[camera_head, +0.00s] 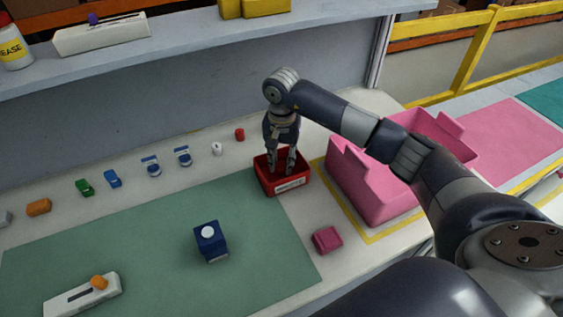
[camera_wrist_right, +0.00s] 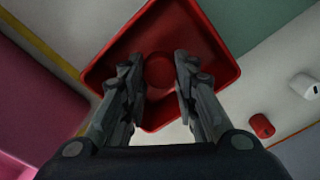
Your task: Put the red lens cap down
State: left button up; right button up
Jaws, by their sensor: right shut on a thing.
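The red lens cap (camera_wrist_right: 160,72) shows in the right wrist view as a round red disc between the fingertips of my right gripper (camera_wrist_right: 158,65). My right gripper (camera_head: 279,168) points down into a small red bin (camera_head: 284,184) with a pale label on its front. The bin also fills the middle of the right wrist view (camera_wrist_right: 215,45). My right gripper is shut on the cap, inside the bin's outline; whether the cap touches the bin floor I cannot tell. In the head view the cap is hidden. My left gripper is not in view.
A pink crate (camera_head: 347,178) stands right of the bin. A small red part (camera_head: 240,134) and a white part (camera_head: 216,148) stand behind it to the left. A blue block (camera_head: 210,242) is on the green mat (camera_head: 150,235), and a pink block (camera_head: 327,239) lies in front.

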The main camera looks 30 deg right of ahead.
jog(key=shift+f, duration=0.85)
jog(key=shift+f+b, duration=0.45)
jog(key=shift+b, duration=0.05)
jog(key=o, duration=1)
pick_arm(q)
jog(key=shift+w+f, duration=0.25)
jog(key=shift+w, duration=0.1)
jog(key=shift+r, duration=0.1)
pick_arm(e)
jog(key=shift+r, duration=0.1)
